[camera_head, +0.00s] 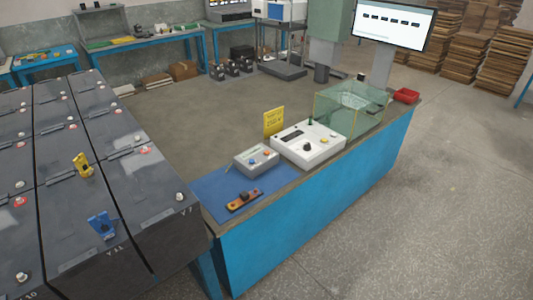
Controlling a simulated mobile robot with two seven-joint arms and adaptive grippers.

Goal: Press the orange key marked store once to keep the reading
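A grey box (256,168) stands on a blue mat (215,187) on the bench. Its top has a small orange key (267,152) on the right and a blue key (251,160) to its left. Any lettering on the keys is too small to read. Nothing covers the orange key. Neither of my grippers is in view.
A white instrument (310,153) with a dark knob stands right of the grey box, with a yellow sign (273,121) behind. An orange-and-black piece (244,201) lies in front on the mat. Dark batteries (72,234) carrying blue and yellow clips stand at left.

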